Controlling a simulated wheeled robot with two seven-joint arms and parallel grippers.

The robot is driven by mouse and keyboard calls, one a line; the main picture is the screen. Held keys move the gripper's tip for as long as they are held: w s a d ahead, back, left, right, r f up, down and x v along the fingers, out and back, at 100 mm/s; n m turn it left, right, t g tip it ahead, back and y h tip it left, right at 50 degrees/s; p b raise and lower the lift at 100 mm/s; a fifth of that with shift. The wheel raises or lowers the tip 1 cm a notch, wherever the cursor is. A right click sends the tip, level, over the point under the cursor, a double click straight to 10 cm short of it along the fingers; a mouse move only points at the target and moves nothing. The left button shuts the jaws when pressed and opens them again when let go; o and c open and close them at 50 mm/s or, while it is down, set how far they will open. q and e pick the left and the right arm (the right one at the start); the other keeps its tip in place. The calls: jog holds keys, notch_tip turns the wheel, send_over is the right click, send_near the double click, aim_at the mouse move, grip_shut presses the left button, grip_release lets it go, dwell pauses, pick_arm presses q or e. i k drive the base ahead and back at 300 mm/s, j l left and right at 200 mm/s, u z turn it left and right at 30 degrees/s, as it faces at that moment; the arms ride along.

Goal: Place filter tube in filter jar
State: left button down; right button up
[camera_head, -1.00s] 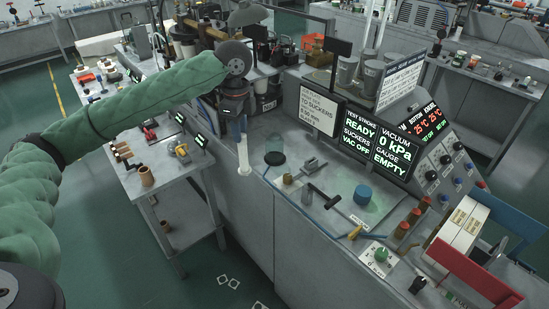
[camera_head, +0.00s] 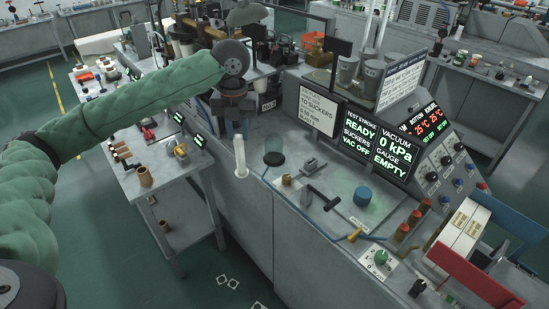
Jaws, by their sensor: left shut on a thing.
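My left gripper (camera_head: 238,133) points down at the end of the green-sleeved arm, left of the bench top. It is shut on a white filter tube (camera_head: 240,157), which hangs below it, nearly upright with a slight tilt. The clear filter jar (camera_head: 274,149) stands on the bench to the right of the tube, with a dark area at its bottom. The tube is apart from the jar in the picture and outside it. The fingertips are dark and small, so their exact grip is hard to see. My right gripper is not in view.
A grey bench (camera_head: 318,222) carries a blue cylinder (camera_head: 362,196), a dark T-shaped handle (camera_head: 323,197) and a small brass piece (camera_head: 287,180). Display screens (camera_head: 378,146) stand behind. A side cart (camera_head: 160,187) with small parts is at left.

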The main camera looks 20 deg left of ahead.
aim_at(273, 160)
jog(key=i, duration=0.95)
